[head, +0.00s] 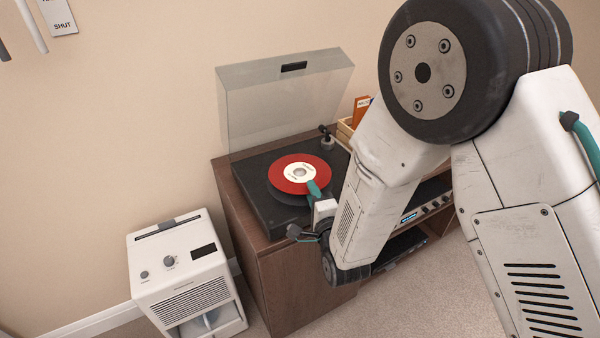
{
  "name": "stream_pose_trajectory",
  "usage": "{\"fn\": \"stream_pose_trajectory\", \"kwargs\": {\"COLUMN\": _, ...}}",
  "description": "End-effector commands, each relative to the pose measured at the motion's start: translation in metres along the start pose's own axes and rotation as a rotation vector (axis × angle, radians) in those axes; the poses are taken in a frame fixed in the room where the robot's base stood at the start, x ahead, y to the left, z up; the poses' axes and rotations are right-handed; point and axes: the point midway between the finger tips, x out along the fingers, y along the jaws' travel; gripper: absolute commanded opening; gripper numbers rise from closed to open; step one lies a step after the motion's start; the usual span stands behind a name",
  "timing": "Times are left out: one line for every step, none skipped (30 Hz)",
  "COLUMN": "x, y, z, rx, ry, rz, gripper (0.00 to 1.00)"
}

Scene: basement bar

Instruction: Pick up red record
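The red record (283,178), with a cream label at its middle, is at the turntable (262,205) on the wooden cabinet. It looks a little offset from the dark platter below it. My gripper (314,189) reaches in from the lower right, its teal finger overlapping the record's near edge. Whether the finger touches the record, and where the other finger is, I cannot tell. The turntable's clear lid (285,95) stands open behind.
A white boxy appliance (185,270) stands on the floor left of the wooden cabinet (300,285). A tonearm (326,137) is at the turntable's back right. A wooden crate (345,130) is partly hidden behind my arm. Carpet (440,300) is clear at lower right.

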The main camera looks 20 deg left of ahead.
Motion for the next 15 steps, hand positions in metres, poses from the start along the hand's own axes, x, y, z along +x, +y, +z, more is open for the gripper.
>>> {"fn": "stream_pose_trajectory", "kwargs": {"x": -0.0001, "y": -0.0001, "z": 0.0000, "rx": 0.000, "ry": 0.000, "rz": 0.000, "gripper": 0.23}}
{"fn": "stream_pose_trajectory", "kwargs": {"x": -0.0001, "y": -0.0002, "z": -0.0001, "rx": 0.000, "ry": 0.000, "rz": 0.000, "gripper": 0.14}}
{"fn": "stream_pose_trajectory", "kwargs": {"x": -0.0001, "y": -0.0002, "z": -0.0001, "rx": 0.000, "ry": 0.000, "rz": 0.000, "gripper": 0.03}}
{"fn": "stream_pose_trajectory", "kwargs": {"x": -0.0002, "y": -0.0002, "z": -0.0001, "rx": 0.000, "ry": 0.000, "rz": 0.000, "gripper": 0.00}}
{"fn": "stream_pose_trajectory", "kwargs": {"x": -0.0002, "y": -0.0002, "z": -0.0001, "rx": 0.000, "ry": 0.000, "rz": 0.000, "gripper": 0.00}}
{"fn": "stream_pose_trajectory", "kwargs": {"x": -0.0002, "y": -0.0002, "z": -0.0001, "rx": 0.000, "ry": 0.000, "rz": 0.000, "gripper": 0.00}}
{"fn": "stream_pose_trajectory", "kwargs": {"x": -0.0002, "y": -0.0002, "z": -0.0001, "rx": 0.000, "ry": 0.000, "rz": 0.000, "gripper": 0.00}}
{"fn": "stream_pose_trajectory", "kwargs": {"x": -0.0002, "y": -0.0003, "z": -0.0001, "rx": 0.000, "ry": 0.000, "rz": 0.000, "gripper": 0.00}}
{"fn": "stream_pose_trajectory", "kwargs": {"x": -0.0002, "y": -0.0003, "z": -0.0001, "rx": 0.000, "ry": 0.000, "rz": 0.000, "gripper": 0.00}}
{"fn": "stream_pose_trajectory", "kwargs": {"x": -0.0002, "y": -0.0002, "z": -0.0001, "rx": 0.000, "ry": 0.000, "rz": 0.000, "gripper": 0.00}}
{"fn": "stream_pose_trajectory", "kwargs": {"x": -0.0003, "y": -0.0002, "z": -0.0001, "rx": 0.000, "ry": 0.000, "rz": 0.000, "gripper": 0.00}}
{"fn": "stream_pose_trajectory", "kwargs": {"x": -0.0003, "y": -0.0002, "z": -0.0002, "rx": 0.000, "ry": 0.001, "rz": 0.000, "gripper": 0.00}}
{"fn": "stream_pose_trajectory", "kwargs": {"x": -0.0003, "y": -0.0003, "z": -0.0002, "rx": 0.000, "ry": 0.001, "rz": 0.000, "gripper": 0.00}}
{"fn": "stream_pose_trajectory", "kwargs": {"x": -0.0003, "y": -0.0005, "z": -0.0002, "rx": 0.000, "ry": 0.001, "rz": 0.000, "gripper": 0.00}}
{"fn": "stream_pose_trajectory", "kwargs": {"x": -0.0002, "y": -0.0013, "z": -0.0002, "rx": 0.000, "ry": 0.001, "rz": -0.001, "gripper": 0.00}}
